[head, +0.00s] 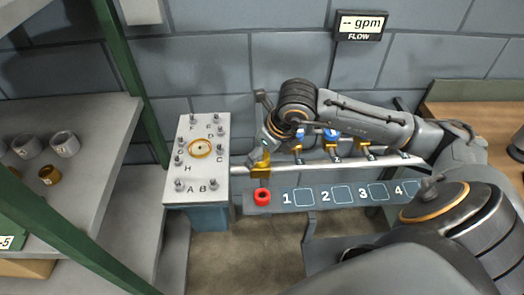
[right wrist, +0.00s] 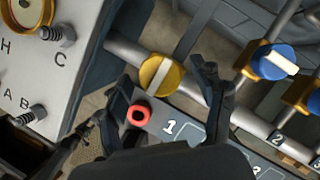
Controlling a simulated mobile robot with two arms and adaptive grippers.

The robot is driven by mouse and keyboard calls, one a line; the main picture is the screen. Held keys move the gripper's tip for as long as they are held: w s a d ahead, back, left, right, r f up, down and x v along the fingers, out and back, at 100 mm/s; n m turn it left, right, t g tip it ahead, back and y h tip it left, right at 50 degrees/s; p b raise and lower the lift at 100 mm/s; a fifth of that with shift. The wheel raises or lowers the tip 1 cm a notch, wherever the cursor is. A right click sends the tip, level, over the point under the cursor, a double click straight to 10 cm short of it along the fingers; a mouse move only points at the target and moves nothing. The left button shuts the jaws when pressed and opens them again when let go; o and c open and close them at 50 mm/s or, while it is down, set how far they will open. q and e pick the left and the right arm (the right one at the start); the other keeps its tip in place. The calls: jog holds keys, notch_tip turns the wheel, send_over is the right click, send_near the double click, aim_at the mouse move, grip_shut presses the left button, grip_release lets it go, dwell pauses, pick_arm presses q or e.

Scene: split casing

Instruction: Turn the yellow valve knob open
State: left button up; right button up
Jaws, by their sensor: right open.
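The yellow valve knob (right wrist: 160,76) is a round cap with a pale bar running diagonally across it, mounted on a pale horizontal pipe. In the head view it shows as a yellow patch (head: 261,170) just under my right gripper (head: 266,147). In the right wrist view my right gripper (right wrist: 166,92) is open, with one finger left of the knob and one right. The jaws hold nothing; whether a finger touches the knob cannot be told. My left gripper is in neither view.
A red ring-shaped part (right wrist: 139,115) sits below the knob, beside panel number 1 (head: 286,198). A grey block with lettered bolts (head: 180,150) is at left. The flow display (head: 361,25) reads "-- gpm".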

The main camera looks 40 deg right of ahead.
jog(key=c, duration=1.2)
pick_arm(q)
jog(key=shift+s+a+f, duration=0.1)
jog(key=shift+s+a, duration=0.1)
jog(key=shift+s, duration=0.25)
pick_arm(e)
jog(key=shift+o, duration=0.2)
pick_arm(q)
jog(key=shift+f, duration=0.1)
